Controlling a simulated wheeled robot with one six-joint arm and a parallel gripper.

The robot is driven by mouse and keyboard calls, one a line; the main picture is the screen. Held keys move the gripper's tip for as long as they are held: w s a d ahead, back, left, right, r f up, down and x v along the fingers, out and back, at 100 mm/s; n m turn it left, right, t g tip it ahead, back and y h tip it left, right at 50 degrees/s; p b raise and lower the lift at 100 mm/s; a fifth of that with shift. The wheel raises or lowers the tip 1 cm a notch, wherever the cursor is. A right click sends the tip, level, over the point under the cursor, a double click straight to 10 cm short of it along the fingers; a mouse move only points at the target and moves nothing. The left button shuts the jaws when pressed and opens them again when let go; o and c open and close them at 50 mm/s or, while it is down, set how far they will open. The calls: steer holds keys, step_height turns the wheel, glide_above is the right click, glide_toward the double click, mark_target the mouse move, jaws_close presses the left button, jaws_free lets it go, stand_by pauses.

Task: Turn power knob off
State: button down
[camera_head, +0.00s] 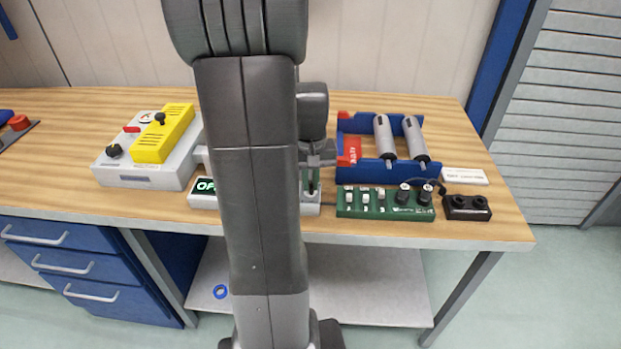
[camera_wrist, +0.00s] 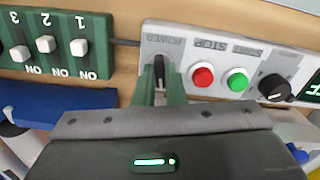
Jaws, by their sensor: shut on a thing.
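The black power knob (camera_wrist: 159,70) sits under the upside-down "POWER" label on the light grey control panel (camera_wrist: 196,46). My gripper (camera_wrist: 159,84) is shut on this knob, with a green-padded finger on each side of it. The knob's lower part is hidden between the fingers, and I cannot read its setting. In the head view, my gripper (camera_head: 312,183) points down at the panel (camera_head: 309,209), most of which my arm covers.
A red button (camera_wrist: 202,77), a green button (camera_wrist: 237,80) and another black knob (camera_wrist: 274,87) share the panel. A green switch board (camera_head: 385,211) stands close to its right. A blue rack (camera_head: 363,172) is behind the board. A grey box (camera_head: 130,171) stands left.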

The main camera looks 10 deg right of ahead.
mark_target(310, 184)
steer(key=n, duration=0.6)
steer(key=shift+n, duration=0.3)
stand_by(0.4)
steer(key=c, duration=1.5)
jaws_free()
step_height(310, 184, up, 14)
steer(key=p, duration=0.1)
steer(key=shift+f, duration=0.2)
step_height(310, 184, down, 14)
steer(key=shift+r, duration=0.15)
